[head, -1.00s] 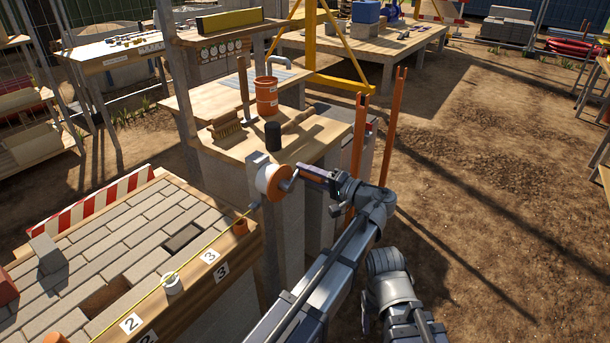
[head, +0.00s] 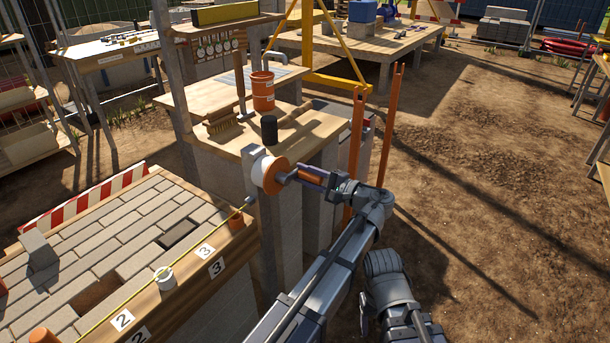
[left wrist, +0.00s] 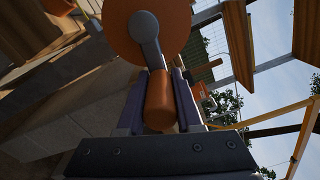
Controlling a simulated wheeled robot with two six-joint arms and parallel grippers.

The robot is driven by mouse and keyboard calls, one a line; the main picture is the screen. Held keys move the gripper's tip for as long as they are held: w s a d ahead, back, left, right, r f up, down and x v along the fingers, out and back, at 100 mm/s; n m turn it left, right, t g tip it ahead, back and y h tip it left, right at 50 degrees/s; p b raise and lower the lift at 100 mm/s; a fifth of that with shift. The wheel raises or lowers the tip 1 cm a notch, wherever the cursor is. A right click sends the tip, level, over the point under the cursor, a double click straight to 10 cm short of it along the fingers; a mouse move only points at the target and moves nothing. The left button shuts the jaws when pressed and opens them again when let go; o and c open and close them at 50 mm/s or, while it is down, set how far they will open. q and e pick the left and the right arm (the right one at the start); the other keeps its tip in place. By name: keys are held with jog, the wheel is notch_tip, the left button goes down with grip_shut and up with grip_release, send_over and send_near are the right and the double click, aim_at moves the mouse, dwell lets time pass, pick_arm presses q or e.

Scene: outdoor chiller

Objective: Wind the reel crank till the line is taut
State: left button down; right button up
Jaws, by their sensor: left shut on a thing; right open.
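The reel (head: 272,174), a white drum with an orange face, is mounted on a grey post at the bench corner. My left gripper (head: 314,178) is shut on the orange crank handle (left wrist: 160,100), between its dark fingers in the left wrist view. The grey crank arm (left wrist: 144,35) runs up to the orange reel disc (left wrist: 120,38). The yellow line (head: 118,305) crosses the paved table and reaches a grey fitting (head: 249,202) near the reel. It looks nearly straight; I cannot tell its tension. My right arm shows at lower right, but its gripper fingers are not visible.
Orange uprights (head: 357,150) stand close behind my left wrist. The dirt at right is open.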

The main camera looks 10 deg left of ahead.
pick_arm(q)
jog(key=shift+d, duration=0.1)
dwell(0.3)
jog(key=c, duration=0.6)
grip_release()
pick_arm(e)
jog(key=shift+d, duration=0.15)
